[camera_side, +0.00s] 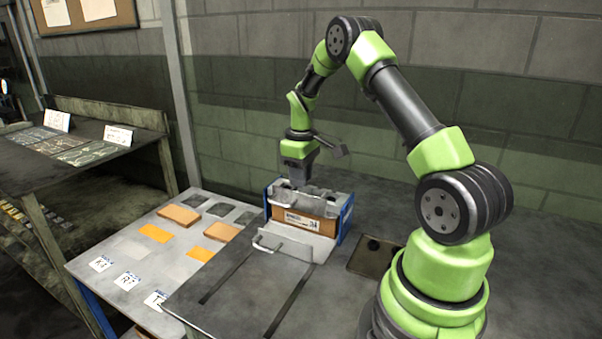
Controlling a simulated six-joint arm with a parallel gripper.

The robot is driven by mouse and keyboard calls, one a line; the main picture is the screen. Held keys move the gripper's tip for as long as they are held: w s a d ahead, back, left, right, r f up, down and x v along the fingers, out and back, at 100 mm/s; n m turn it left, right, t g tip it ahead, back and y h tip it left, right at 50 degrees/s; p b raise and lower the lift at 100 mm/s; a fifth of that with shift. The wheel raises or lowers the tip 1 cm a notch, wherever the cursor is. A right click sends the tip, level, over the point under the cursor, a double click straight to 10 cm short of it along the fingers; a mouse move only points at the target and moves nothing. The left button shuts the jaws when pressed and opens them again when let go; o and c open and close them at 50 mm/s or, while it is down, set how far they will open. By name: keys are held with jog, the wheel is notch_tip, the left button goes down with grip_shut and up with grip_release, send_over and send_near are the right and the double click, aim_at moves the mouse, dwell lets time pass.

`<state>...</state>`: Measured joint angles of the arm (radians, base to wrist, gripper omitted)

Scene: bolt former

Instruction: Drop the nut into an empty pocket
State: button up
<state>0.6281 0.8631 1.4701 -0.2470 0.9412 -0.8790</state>
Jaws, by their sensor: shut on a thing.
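My gripper (297,181) points down over the back of a blue-sided fixture (346,222) at the middle of the bench. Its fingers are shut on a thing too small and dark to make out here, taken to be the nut. The fixture holds a brown block (290,213) with a white label, and grey metal parts lie along its top. I cannot make out single pockets or tell which are empty. The fingertips are close to the fixture's top, and I cannot tell whether they touch it.
A dark shallow tray (375,258) lies to the right. A board with orange and grey pieces (135,243) is at the left. The bench behind the tray is clear.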

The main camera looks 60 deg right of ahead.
jog(key=shift+f, duration=0.55)
jog(key=o, duration=1)
notch_tip(320, 180, up, 10)
jog(key=s+a+r+m+t, duration=0.1)
jog(key=s+a+r+t, duration=0.25)
jog(key=a+r, duration=0.45)
jog(key=s+a+r+m+t, duration=0.15)
jog(key=s+a+r, duration=0.3)
jog(key=a, duration=0.75)
jog(key=s+a, duration=0.1)
jog(key=s, duration=0.1)
jog(key=s+a+f+m+t+y, duration=0.1)
jog(key=s+a, duration=0.1)
jog(key=s, duration=0.1)
jog(key=s+a+t+y, duration=0.1)
jog(key=s, duration=0.2)
jog(key=shift+a+f+m, duration=0.2)
jog(key=shift+a+m, duration=0.05)
jog(key=shift+a, duration=0.15)
